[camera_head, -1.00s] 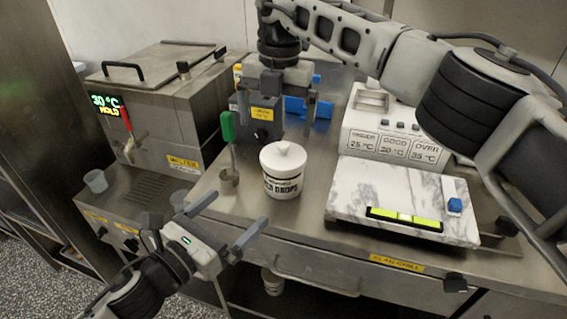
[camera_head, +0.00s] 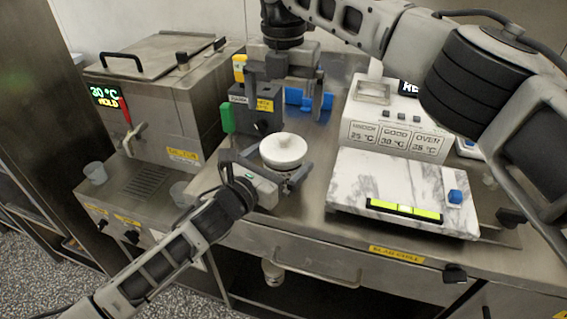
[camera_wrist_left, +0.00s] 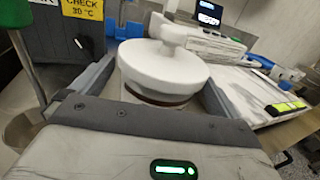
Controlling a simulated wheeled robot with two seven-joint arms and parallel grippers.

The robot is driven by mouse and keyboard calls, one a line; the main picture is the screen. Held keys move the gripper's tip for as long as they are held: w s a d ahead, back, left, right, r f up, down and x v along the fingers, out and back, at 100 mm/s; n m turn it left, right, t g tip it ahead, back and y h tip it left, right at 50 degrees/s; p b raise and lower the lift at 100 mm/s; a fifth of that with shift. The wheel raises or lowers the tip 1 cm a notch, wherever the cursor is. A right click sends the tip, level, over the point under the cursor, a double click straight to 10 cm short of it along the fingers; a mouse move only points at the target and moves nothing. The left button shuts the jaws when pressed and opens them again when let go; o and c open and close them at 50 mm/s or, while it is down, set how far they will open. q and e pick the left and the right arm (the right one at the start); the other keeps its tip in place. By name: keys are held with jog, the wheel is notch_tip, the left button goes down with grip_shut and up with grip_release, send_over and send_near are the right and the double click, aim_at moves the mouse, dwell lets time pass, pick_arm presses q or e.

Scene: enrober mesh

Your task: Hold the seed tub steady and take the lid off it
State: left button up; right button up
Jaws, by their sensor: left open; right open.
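The seed tub stands upright on the steel counter with its white knobbed lid (camera_head: 283,150) on. In the left wrist view the lid (camera_wrist_left: 160,70) is in the middle, with a dark brown band under its rim; the tub's label is hidden. My left gripper (camera_head: 268,168) is open, low at the tub, one finger on each side of it. In the left wrist view the fingers run along both sides, and I cannot tell whether they touch. My right gripper (camera_head: 292,92) is open and empty, pointing down, above and behind the tub.
A marble slab (camera_head: 385,190) with a yellow-green level lies to the right. The tempering machine (camera_head: 160,95) stands at the left. A dark block with a yellow label (camera_head: 257,108) and a green handle (camera_head: 227,118) are behind the tub. The counter's front edge is close.

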pick_arm(q)
jog(key=shift+w+d, duration=0.4)
jog(key=shift+w, duration=0.15)
